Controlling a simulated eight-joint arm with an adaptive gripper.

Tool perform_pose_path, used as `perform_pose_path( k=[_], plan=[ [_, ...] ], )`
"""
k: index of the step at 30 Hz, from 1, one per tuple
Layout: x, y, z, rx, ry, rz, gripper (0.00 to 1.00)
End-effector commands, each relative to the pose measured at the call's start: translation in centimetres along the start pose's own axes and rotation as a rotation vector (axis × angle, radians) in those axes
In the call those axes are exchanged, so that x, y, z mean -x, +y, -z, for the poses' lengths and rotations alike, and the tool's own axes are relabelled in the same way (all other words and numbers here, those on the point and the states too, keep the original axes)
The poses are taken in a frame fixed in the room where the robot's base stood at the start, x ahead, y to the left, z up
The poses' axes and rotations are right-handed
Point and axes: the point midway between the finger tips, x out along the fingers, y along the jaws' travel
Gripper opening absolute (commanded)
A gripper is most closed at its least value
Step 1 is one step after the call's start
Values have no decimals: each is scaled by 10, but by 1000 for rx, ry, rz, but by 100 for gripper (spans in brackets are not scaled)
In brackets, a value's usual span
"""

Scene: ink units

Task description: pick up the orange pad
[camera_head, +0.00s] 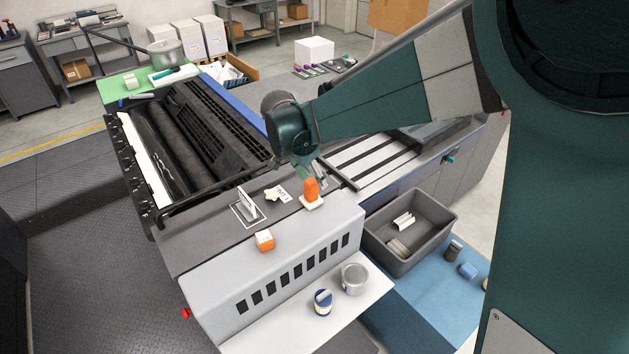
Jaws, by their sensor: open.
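An orange pad (311,187) stands upright on a small white base (312,202) on the grey top of the press, near its front right edge. My gripper (317,177) is open, with its fingers right at the top of the orange pad, pointing down. The fingers are small in the view and partly overlap the pad, so I cannot tell whether they touch it. A second orange thing, a small block with a pale face (265,240), sits apart to the lower left on the same machine.
A small white stand (247,205) and a pale card (278,194) lie left of the pad. A grey bin (446,220) is on the right. A metal can (355,278) and a blue-and-white tin (322,301) stand on the white shelf in front. Open rollers (195,130) lie behind.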

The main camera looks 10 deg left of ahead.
Motion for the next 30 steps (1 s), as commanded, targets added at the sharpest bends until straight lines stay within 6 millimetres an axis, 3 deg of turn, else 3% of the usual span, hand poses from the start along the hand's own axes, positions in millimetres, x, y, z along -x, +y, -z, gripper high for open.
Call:
perform_pose_path(
  k=[3, 9, 23, 30],
  plan=[
    [-4, -15, -10, -21, 8, -11, 40],
    [-10, -25, -18, -44, 14, -19, 40],
    [-12, -26, -20, -47, 15, -21, 40],
    [-29, -26, -19, -48, 15, -21, 40]
  ],
)
